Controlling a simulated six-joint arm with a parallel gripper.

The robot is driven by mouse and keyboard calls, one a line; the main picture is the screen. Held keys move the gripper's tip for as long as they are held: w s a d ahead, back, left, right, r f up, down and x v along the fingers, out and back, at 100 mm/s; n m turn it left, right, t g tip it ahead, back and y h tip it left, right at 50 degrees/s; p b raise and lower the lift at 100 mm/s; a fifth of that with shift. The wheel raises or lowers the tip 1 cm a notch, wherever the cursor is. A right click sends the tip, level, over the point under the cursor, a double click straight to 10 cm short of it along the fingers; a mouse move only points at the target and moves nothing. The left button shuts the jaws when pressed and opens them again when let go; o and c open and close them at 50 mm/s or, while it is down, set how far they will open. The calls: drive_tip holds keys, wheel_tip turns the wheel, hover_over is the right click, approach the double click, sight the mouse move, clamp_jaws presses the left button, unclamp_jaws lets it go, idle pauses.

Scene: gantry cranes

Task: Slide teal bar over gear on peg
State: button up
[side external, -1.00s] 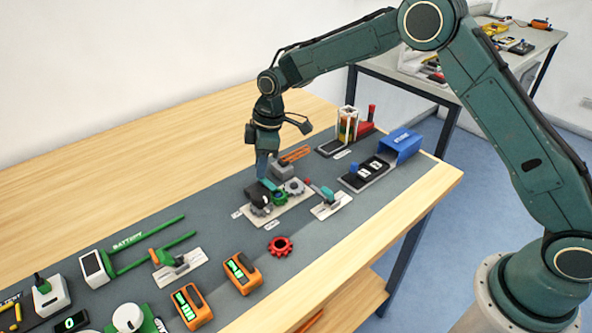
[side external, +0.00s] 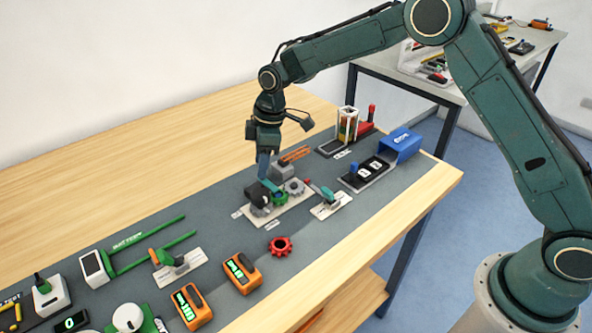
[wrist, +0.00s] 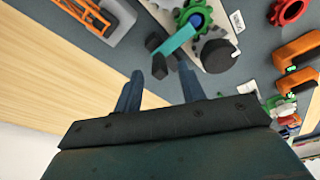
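The teal bar (wrist: 180,40) lies beside the green gear (wrist: 196,13) in the wrist view, with one end at the gear and dark blocks at its other end. In the side view the teal bar (side external: 270,185) shows small just below my gripper, next to the green gear (side external: 280,197). My gripper (wrist: 158,82) is open, its two fingers apart on either side of the bar's dark end and seemingly short of it. In the side view my gripper (side external: 264,172) points down above the bar. The peg under the gear cannot be made out clearly.
A black round knob (wrist: 217,55) stands on the same pale plate (side external: 285,210). A grey gear (side external: 294,187) sits beside the green one. A red gear (side external: 280,246) lies loose in front. A small plate with a teal-handled lever (side external: 328,195) is at the right.

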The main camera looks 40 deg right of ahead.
drive_tip(key=shift+w+a+v, duration=0.1)
drive_tip(key=shift+a+v, duration=0.05)
drive_tip(key=shift+v, duration=0.8)
drive_tip(key=shift+w+a+v, duration=0.1)
drive_tip(key=shift+a+v, duration=0.1)
drive_tip(key=shift+v, duration=0.8)
drive_tip(key=shift+w+a+v, duration=0.1)
drive_tip(key=shift+a+v, duration=0.05)
drive_tip(key=shift+v, duration=0.8)
drive_tip(key=shift+r, duration=0.1)
drive_tip(key=shift+s+d+r, duration=0.25)
drive_tip(key=shift+r, duration=0.3)
drive_tip(key=s+d+r+m+t, duration=0.1)
drive_tip(key=s+d+r+m, duration=0.25)
drive_tip(key=s+r, duration=0.4)
drive_tip(key=s+d+r+m+t, duration=0.1)
drive_tip(key=s+d+r+m, duration=0.1)
drive_tip(key=s+d+r, duration=0.45)
drive_tip(key=s+d+m+t+h, duration=0.1)
drive_tip(key=s+d+m, duration=0.1)
drive_tip(key=s, duration=0.9)
drive_tip(key=s+d+f+m+t+h, duration=0.1)
drive_tip(key=s+m, duration=0.3)
drive_tip(key=s, duration=0.8)
drive_tip(key=shift+d+f, duration=0.2)
drive_tip(key=shift+d, duration=0.55)
